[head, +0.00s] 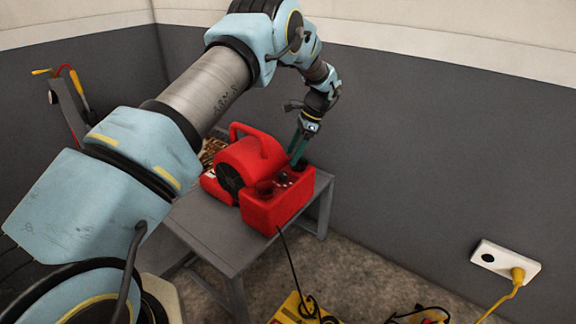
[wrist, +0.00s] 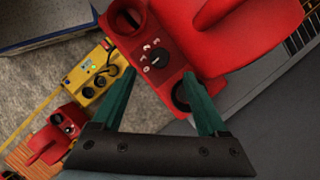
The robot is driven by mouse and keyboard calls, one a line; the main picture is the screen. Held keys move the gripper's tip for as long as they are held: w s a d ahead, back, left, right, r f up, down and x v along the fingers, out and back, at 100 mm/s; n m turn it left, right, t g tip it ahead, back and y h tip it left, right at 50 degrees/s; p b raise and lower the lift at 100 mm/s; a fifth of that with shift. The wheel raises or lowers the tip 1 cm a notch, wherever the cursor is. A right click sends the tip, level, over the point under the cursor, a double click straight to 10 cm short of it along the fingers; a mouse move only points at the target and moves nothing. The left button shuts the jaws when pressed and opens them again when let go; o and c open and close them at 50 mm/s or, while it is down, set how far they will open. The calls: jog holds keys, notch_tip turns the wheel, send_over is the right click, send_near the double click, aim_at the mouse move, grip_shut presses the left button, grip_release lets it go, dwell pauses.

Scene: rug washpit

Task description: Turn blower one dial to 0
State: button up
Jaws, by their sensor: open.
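A red blower (head: 251,160) with a carry handle stands on a grey table. It fills the upper part of the wrist view (wrist: 232,30). Its small black dial (wrist: 158,58) sits on the red front panel, with white marks beside it. I cannot read the setting. My gripper (head: 296,161) is over this front panel. In the wrist view, the green fingers of my gripper (wrist: 158,76) are wide apart, one on each side of the dial, with nothing held between them. I cannot tell whether they touch the panel. No blower number is readable.
The grey table (head: 215,229) has bare top in front of the blower. A yellow box (wrist: 92,75) and a second red machine (wrist: 58,135) are lower down. A white wall socket (head: 505,258) holds a yellow plug. Cables lie on the floor.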

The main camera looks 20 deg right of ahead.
jog(key=shift+v, duration=1.55)
